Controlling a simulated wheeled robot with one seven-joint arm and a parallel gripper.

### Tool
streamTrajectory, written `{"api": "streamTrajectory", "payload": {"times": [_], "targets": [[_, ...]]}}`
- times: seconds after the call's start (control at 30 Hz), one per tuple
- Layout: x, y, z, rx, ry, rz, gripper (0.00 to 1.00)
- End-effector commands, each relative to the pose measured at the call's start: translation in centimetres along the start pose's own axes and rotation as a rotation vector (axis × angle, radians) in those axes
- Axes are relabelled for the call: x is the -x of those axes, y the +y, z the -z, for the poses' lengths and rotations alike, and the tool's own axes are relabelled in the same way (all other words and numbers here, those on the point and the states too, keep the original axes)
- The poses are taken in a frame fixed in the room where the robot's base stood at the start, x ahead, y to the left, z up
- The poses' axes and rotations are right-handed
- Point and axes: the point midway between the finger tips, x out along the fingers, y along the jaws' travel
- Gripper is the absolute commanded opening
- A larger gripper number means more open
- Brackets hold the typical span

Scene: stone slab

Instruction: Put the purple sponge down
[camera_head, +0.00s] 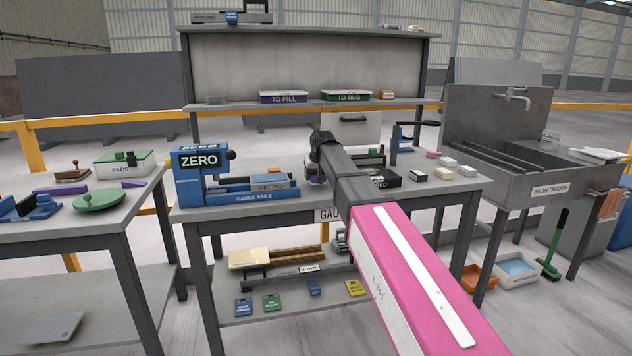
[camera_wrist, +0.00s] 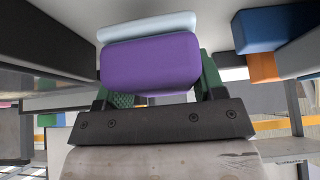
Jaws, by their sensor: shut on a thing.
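The purple sponge (camera_wrist: 150,62) fills the upper middle of the wrist view, with a pale blue-white layer along its far side. My gripper (camera_wrist: 158,88) is shut on it, with green fingers at its two sides. In the head view, a small bit of purple (camera_head: 317,181) shows beneath my dark wrist, over the middle bench (camera_head: 210,213). My grey arm link hides much of that area. I cannot tell whether the sponge touches anything below it.
A black box (camera_head: 386,181) and several small blocks (camera_head: 445,161) lie to the right.

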Motion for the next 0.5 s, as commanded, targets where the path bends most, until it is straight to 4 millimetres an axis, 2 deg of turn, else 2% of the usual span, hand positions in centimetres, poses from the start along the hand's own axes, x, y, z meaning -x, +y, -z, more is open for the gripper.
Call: {"api": "streamTrajectory", "payload": {"times": [0.17,0.5], "targets": [[-2.0,0.0,-1.2,0.000,-0.001,0.000,0.41],[-2.3,0.0,-1.3,0.000,0.000,0.000,0.41]]}}
